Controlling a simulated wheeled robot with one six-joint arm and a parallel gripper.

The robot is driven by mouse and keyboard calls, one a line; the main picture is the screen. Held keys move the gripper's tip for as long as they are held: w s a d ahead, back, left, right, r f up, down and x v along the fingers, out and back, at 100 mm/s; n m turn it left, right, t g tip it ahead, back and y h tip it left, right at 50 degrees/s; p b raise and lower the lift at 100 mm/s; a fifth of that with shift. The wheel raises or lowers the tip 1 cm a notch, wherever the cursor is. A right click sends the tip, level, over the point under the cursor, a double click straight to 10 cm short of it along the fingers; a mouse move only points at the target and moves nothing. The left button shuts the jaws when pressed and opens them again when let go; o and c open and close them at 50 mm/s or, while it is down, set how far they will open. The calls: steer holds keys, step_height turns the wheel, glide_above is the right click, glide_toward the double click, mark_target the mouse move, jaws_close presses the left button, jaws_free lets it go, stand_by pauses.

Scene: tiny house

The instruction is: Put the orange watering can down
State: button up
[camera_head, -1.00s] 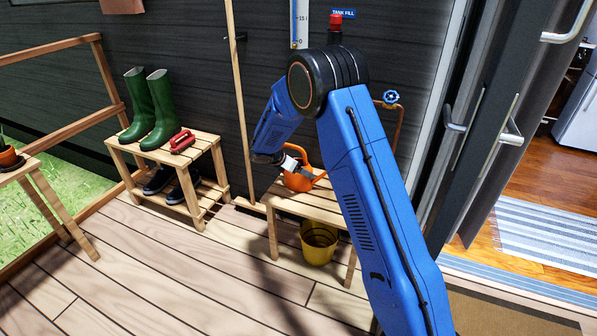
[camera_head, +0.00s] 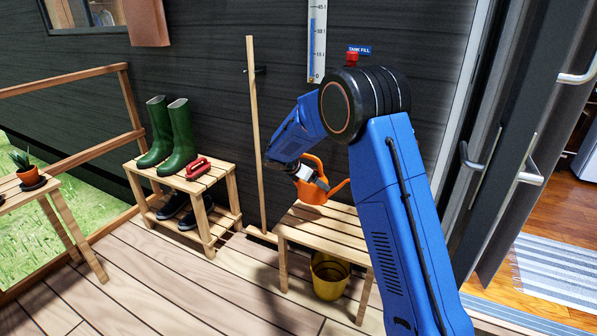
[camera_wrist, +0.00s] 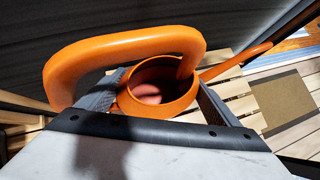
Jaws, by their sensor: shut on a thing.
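The orange watering can (camera_head: 313,193) is held upright, or nearly so, over the back part of the slatted wooden bench (camera_head: 330,232). Whether its base touches the slats is not clear. My gripper (camera_head: 303,176) is shut on the can. In the wrist view the can (camera_wrist: 125,45) shows its round opening, its thick handle arching to the left, and its spout pointing to the upper right. The fingers of my gripper (camera_wrist: 158,103) press on both sides of the can's body. The can's lower part is hidden there.
A yellow bucket (camera_head: 329,277) stands under the bench. To the left, a wooden rack (camera_head: 222,180) bears green boots (camera_head: 180,140) and a red-handled item (camera_head: 198,168). A wooden pole (camera_head: 254,130) leans by the dark wall. The visible bench slats look clear.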

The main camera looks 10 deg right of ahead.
mark_target(321, 177)
steer(key=d, duration=0.2)
steer(key=d+n, duration=0.1)
steer(key=shift+w+d+r+t+y, duration=0.2)
steer(key=shift+w+t+y, duration=0.1)
steer(key=shift+w+t, duration=0.1)
steer(key=shift+c, duration=0.2)
steer(key=s+d+f+n+t+y, duration=0.3)
steer(key=s+f+n+y, duration=0.1)
steer(key=s+f+n, duration=0.2)
steer(key=shift+s+d+f+n, duration=0.15)
steer(key=shift+s+f+n, duration=0.3)
steer(key=shift+f, duration=0.35)
